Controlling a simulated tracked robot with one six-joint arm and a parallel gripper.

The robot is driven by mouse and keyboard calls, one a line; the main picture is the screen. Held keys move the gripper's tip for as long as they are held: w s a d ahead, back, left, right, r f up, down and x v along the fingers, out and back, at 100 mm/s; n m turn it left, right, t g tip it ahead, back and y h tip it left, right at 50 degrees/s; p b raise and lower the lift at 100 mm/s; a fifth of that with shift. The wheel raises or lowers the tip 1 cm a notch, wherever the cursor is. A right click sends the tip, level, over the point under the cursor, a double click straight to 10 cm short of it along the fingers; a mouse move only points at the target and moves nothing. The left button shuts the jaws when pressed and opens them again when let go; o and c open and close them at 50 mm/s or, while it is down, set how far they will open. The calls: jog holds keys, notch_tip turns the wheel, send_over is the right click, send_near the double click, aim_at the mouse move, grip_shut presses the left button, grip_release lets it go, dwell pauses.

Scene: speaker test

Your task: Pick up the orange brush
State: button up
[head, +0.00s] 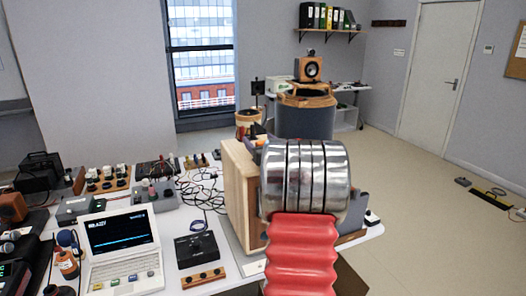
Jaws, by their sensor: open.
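I cannot make out the orange brush for certain in the head view. A small orange patch (257,129) shows beside a wooden round object, left of my arm, but it is too small to identify. My red, ribbed arm with its silver rings fills the lower middle of the picture and hides part of the table behind it. The jaws of my gripper do not show.
A white table (229,266) holds a laptop (120,245), a black box (196,249), tangled cables (203,190) and several small devices. A wooden cabinet (240,185) stands close to my arm's left. Open floor (425,200) lies to the right.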

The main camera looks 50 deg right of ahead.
jog(key=shift+c, duration=0.3)
jog(key=c, duration=1.1)
notch_tip(320, 180, up, 10)
dwell(0.5)
